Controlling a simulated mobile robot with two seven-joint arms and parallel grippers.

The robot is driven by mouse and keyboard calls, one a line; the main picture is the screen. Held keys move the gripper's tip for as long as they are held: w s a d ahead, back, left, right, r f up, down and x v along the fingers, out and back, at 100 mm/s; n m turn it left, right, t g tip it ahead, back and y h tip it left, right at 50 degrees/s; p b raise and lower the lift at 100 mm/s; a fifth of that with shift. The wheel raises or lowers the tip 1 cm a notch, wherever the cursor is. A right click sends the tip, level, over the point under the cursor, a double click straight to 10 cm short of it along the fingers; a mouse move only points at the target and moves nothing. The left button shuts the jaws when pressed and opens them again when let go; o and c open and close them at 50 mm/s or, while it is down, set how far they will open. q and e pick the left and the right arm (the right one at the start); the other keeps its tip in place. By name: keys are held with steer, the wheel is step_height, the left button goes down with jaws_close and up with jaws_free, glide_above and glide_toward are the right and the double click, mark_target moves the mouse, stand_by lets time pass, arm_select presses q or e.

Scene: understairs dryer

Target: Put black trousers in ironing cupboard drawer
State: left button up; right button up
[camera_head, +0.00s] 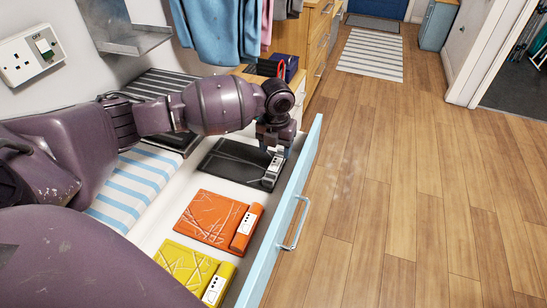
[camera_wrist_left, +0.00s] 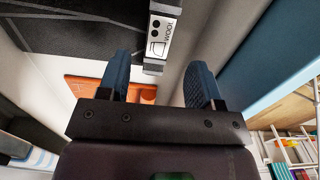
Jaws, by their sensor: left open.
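The folded black trousers (camera_head: 232,161) lie flat in the open drawer (camera_head: 277,215), with a black rolled edge and white label at their right side. They also show at the top of the left wrist view (camera_wrist_left: 70,32), with the label (camera_wrist_left: 165,32) just beyond the fingers. My left gripper (camera_head: 275,145) is over the right end of the trousers, near the label. In the wrist view its two blue fingers (camera_wrist_left: 160,82) are apart with nothing between them. Whether they touch the trousers I cannot tell. My right gripper is not in view.
Folded orange (camera_head: 212,217) and yellow (camera_head: 188,268) garments share the drawer, nearer me. Blue-and-white striped cloth (camera_head: 130,185) lies to the left. The pale blue drawer front (camera_head: 287,205) has a metal handle (camera_head: 297,224). Wooden floor (camera_head: 400,180) at right is clear.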

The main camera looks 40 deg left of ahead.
arm_select(q)
step_height(320, 180, up, 6)
steer(key=p, duration=0.1)
steer(key=shift+r, duration=0.2)
stand_by(0.6)
